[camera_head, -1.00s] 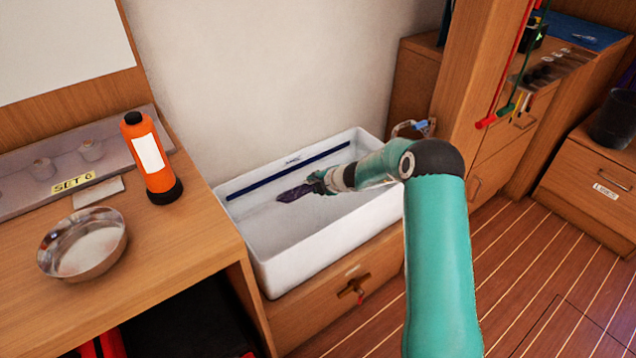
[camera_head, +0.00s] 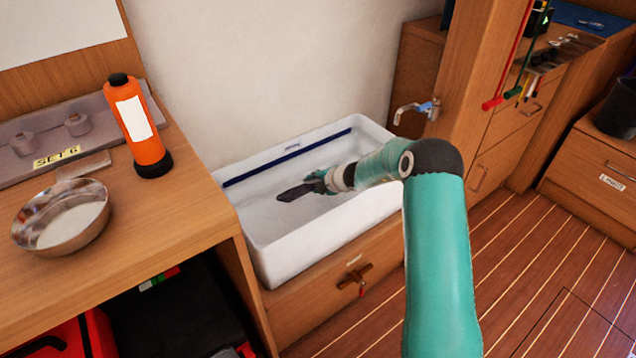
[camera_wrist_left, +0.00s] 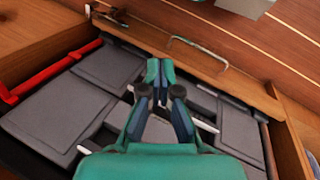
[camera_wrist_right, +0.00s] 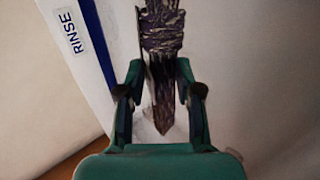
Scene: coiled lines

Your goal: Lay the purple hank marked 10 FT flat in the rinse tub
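The purple hank (camera_head: 297,191) is held low inside the white rinse tub (camera_head: 262,258), sticking out to the left of my right gripper (camera_head: 318,183). In the right wrist view the hank (camera_wrist_right: 161,35) runs lengthwise between the two fingers of that gripper (camera_wrist_right: 159,72), which look closed on it. I cannot tell whether the hank touches the tub floor, and no 10 FT mark is readable. The RINSE label (camera_wrist_right: 71,32) shows on the tub's edge. My left gripper (camera_wrist_left: 160,68) shows only in its wrist view, with its fingertips together and nothing seen between them.
A faucet (camera_head: 414,110) is at the tub's far right. An orange bottle (camera_head: 139,128) and a metal bowl (camera_head: 62,218) stand on the counter to the left. Dark cases (camera_wrist_left: 108,68) lie below my left gripper. Red and green lines hang at upper right.

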